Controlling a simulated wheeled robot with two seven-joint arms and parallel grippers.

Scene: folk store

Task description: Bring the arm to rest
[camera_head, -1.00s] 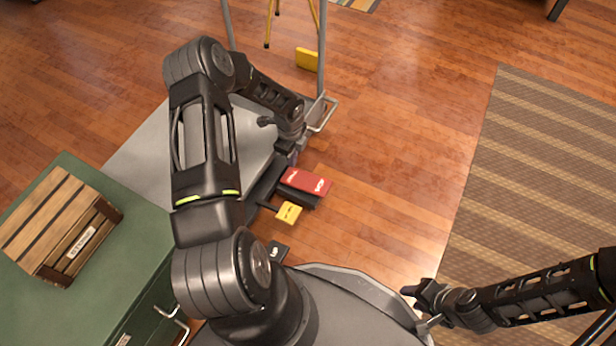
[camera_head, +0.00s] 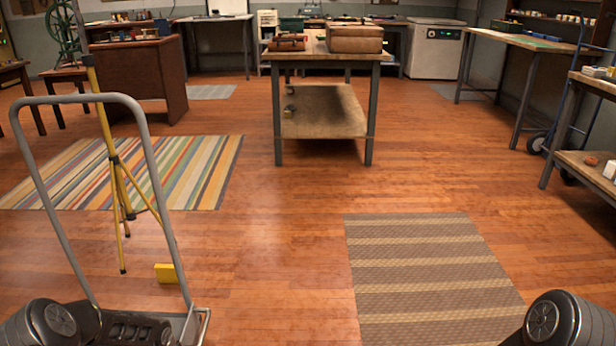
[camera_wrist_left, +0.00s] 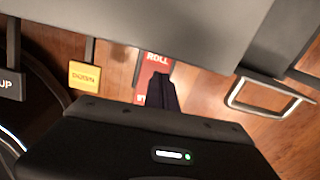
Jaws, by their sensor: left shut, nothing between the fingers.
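My left gripper (camera_wrist_left: 162,92) shows in the left wrist view as dark fingers, shut and empty. They overlap a red pedal marked ROLL (camera_wrist_left: 157,59) from this angle; I cannot tell whether they touch it. In the head view only joints of my left arm (camera_head: 45,322) show at the lower left, and its gripper is out of the picture. A joint of my right arm (camera_head: 556,318) shows at the lower right. My right gripper is in neither current view.
A cart's tall metal handle (camera_head: 151,165) stands close at the left, by a yellow tripod (camera_head: 122,190). The wrist view shows a yellow DOWN pedal (camera_wrist_left: 84,75), a black UP pedal (camera_wrist_left: 10,85) and a metal loop (camera_wrist_left: 268,112). Open floor lies ahead, before a workbench (camera_head: 322,57).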

